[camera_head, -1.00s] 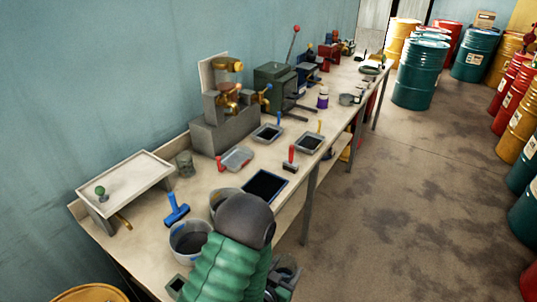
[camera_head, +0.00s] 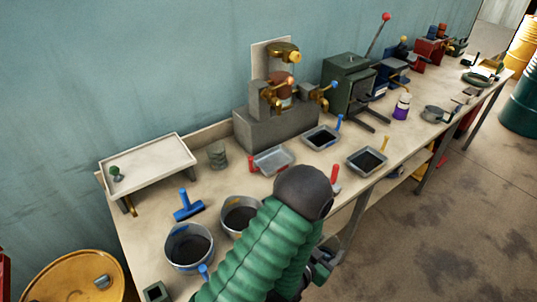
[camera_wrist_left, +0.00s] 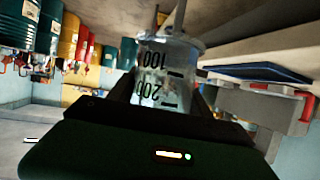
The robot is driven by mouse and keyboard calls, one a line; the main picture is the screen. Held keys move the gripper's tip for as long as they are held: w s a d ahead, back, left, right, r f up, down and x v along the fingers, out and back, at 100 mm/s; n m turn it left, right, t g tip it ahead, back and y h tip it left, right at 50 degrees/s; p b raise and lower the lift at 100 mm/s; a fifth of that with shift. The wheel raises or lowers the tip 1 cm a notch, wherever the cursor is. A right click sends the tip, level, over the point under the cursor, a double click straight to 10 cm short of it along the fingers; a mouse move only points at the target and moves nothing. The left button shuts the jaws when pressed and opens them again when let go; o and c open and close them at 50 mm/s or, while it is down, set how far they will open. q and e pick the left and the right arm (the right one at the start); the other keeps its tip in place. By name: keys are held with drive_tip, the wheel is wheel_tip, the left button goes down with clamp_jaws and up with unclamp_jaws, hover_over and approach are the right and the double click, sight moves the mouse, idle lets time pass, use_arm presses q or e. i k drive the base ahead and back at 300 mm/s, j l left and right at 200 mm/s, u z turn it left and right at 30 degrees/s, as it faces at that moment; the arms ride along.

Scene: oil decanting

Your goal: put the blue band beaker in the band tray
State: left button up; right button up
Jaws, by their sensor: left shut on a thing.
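My left arm crosses the front of the bench in the head view, with its gripper (camera_head: 325,262) low by the bench's front edge. In the left wrist view the gripper (camera_wrist_left: 165,105) is shut on a clear beaker (camera_wrist_left: 166,72) with black 100 and 200 marks, seen upside down there. I cannot make out a blue band on it. A flat dark-blue tray (camera_wrist_left: 258,72) shows beyond the beaker in the wrist view; my arm hides it in the head view. I cannot tell for sure whether it is the band tray. My right gripper is out of view.
Two buckets (camera_head: 189,262) and a blue scraper (camera_head: 187,207) stand left of my arm. Grey trays, one with a red handle (camera_head: 273,161), one by a blue handle (camera_head: 321,138), one by a yellow handle (camera_head: 367,161), lie beyond. A white stand (camera_head: 148,165) is at the left.

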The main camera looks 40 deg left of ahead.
sight(274, 163)
drive_tip(key=i+l+u, duration=0.1)
drive_tip(key=i+u, duration=0.4)
drive_tip(key=i+l+u, duration=0.2)
drive_tip(key=u, duration=0.3)
drive_tip(key=i+l+u, duration=0.5)
drive_tip(key=i+j, duration=0.25)
drive_tip(key=i, duration=0.05)
